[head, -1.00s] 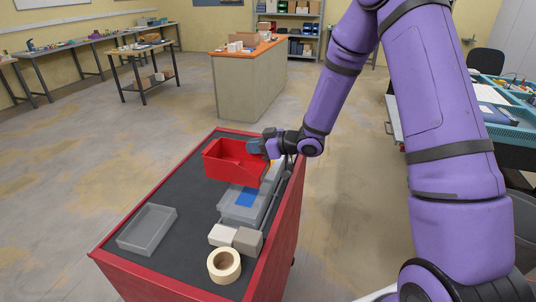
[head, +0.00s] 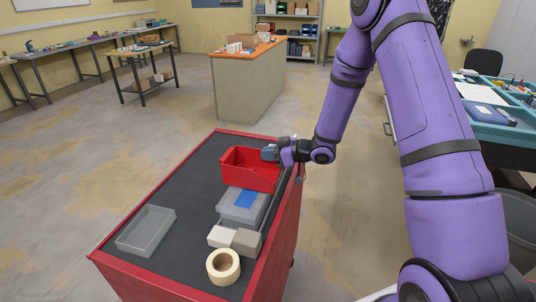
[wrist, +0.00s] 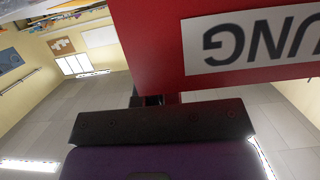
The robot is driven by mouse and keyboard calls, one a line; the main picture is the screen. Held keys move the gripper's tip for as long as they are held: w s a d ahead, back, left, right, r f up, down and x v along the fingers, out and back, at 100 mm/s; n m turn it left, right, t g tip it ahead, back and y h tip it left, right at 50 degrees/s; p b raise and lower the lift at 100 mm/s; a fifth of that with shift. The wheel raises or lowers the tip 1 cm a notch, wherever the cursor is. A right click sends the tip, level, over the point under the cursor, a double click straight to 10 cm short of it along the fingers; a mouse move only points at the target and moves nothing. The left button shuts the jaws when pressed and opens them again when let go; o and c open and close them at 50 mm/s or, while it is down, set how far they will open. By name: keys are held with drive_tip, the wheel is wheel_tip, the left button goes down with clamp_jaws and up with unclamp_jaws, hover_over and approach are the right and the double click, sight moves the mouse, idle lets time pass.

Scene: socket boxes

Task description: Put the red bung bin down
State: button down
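The red bung bin (head: 250,181) is over the far right part of the dark-topped red cart (head: 190,185), just behind a grey lidded box with a blue patch (head: 240,205). It looks upright and open at the top. I cannot tell whether its base touches the cart top. My gripper (head: 270,153) is at the bin's right rear rim and appears shut on its wall; the fingertips are largely hidden. In the wrist view the bin's red wall (wrist: 150,45) fills the upper right, with a white label (wrist: 250,42) reading "UNG", upside down.
An empty grey tray (head: 146,231) sits at the cart's front left. Two small blocks (head: 235,239) and a tape roll (head: 223,266) are at the front right. The cart top left of the bin is clear. A raised red rim edges the cart.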

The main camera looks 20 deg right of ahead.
drive_tip(key=shift+f, duration=0.45)
drive_tip(key=c, duration=1.3)
unclamp_jaws()
drive_tip(key=shift+c, duration=0.2)
